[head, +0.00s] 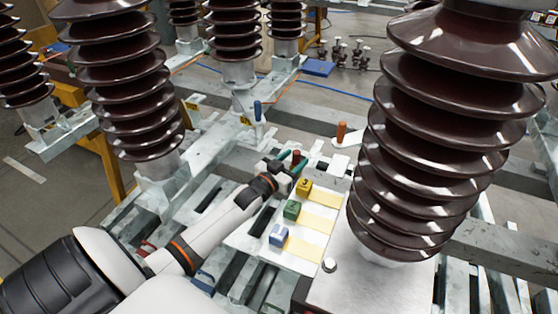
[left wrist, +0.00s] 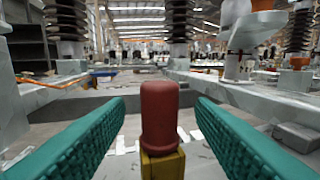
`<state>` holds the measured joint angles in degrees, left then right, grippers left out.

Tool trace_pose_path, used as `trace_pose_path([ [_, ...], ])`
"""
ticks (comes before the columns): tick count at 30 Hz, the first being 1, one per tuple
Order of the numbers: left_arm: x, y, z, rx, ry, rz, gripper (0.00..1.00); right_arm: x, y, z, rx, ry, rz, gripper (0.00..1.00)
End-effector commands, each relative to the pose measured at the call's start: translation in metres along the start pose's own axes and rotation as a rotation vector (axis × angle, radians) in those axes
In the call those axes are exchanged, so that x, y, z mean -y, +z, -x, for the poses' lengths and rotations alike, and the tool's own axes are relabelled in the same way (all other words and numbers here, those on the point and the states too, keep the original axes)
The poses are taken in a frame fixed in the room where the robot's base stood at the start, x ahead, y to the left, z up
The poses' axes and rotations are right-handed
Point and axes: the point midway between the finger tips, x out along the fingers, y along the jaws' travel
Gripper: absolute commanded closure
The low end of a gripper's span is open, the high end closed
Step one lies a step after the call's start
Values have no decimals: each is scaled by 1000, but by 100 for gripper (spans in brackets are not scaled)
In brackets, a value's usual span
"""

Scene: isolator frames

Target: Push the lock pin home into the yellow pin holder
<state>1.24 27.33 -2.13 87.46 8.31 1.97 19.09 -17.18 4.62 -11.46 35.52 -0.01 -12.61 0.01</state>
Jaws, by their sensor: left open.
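The yellow pin holder (head: 304,186) is a small block on a pale plate in the middle of the head view. In the left wrist view the top of a yellow block (left wrist: 163,166) shows at the bottom edge. A red lock pin (left wrist: 160,112) stands upright at that block, with its rounded head above it; how deep it sits is hidden. The pin also shows in the head view (head: 296,156). My left gripper (head: 291,162) is open, with its green fingers (left wrist: 161,104) on either side of the pin and gaps between. My right gripper is not in view.
A blue pin (head: 258,110) and an orange pin (head: 341,132) stand farther back. A large brown ribbed insulator (head: 445,130) rises close on the right.

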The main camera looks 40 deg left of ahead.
Motion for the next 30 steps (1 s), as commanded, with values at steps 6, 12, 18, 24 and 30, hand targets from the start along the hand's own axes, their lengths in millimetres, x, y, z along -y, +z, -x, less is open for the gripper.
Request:
trace_pose_path([
  [6, 0, 0, 45, -3, 0, 0, 50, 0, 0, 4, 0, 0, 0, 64],
  [12, 0, 0, 80, -3, 0, 0, 50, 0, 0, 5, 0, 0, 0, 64],
  [18, 0, 1, 99, 1, 0, 0, 50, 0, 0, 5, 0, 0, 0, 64],
  [24, 0, 1, 102, 1, 0, -1, 50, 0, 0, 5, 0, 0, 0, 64],
  [30, 0, 1, 102, 1, 0, -1, 50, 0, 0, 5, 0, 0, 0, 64],
])
